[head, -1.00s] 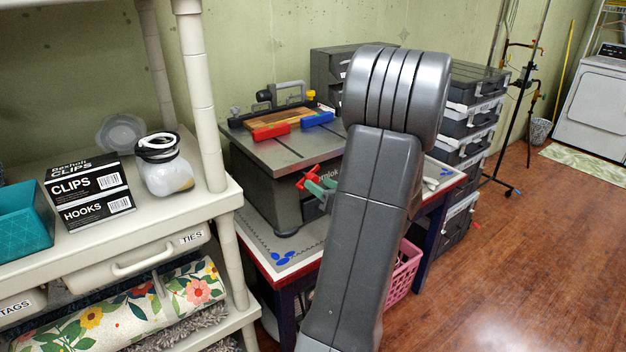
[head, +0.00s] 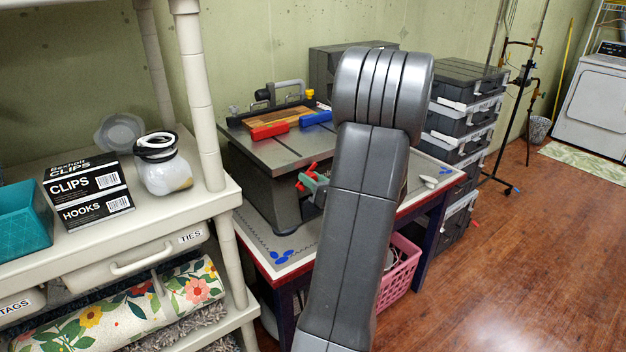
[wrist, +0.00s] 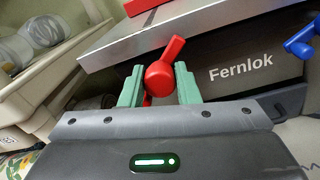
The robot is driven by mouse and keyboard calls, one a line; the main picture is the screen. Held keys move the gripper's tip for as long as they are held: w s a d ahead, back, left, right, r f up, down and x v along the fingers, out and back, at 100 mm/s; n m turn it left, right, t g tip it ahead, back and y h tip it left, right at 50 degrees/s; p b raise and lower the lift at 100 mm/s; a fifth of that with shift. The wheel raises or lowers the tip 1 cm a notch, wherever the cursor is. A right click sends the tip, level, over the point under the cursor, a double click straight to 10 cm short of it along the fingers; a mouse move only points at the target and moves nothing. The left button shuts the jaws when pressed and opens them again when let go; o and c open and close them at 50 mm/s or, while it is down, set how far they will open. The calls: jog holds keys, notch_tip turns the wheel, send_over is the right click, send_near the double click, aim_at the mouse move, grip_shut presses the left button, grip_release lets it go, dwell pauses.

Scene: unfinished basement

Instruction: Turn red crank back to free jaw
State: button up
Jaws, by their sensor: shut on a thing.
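The red crank (wrist: 172,50) is on the front of a dark grey machine marked Fernlok (wrist: 240,68). Its round red knob (wrist: 160,79) sits between the green fingers of my gripper (wrist: 159,86), which is shut on it. The crank's arm points up and slightly right in the wrist view. In the head view the red crank (head: 301,186) and the green fingers show small beside my arm. On the machine's top (head: 293,146), a red jaw (head: 270,131) and a blue jaw (head: 316,118) stand before a wooden piece (head: 272,117). I cannot tell whether the jaws touch it.
A blue crank (wrist: 303,42) is right of the Fernlok name. A cream shelf (head: 150,225) with a clips box (head: 88,185) and jar (head: 168,172) stands close on the left. A pink basket (head: 399,272) is under the table. The floor at right is open.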

jog(key=shift+n+b, duration=0.3)
jog(key=shift+b, duration=0.05)
jog(key=shift+f+n+b, duration=0.1)
jog(key=shift+n+b, duration=0.8)
jog(key=shift+b, duration=0.25)
jog(key=n+b, duration=0.3)
jog(key=b, duration=0.1)
jog(key=shift+n, duration=0.3)
jog(key=n+b, duration=0.5)
jog(key=b, duration=0.2)
jog(key=shift+a+f+h, duration=0.1)
jog(key=shift+h, duration=0.2)
jog(key=n+b, duration=0.6)
jog(key=b, duration=0.2)
jog(key=shift+s+f, duration=0.1)
jog(key=n+b, duration=0.4)
jog(key=b, duration=0.1)
jog(key=shift+h, duration=0.4)
jog(key=shift+r+b, duration=0.2)
jog(key=shift+b, duration=0.25)
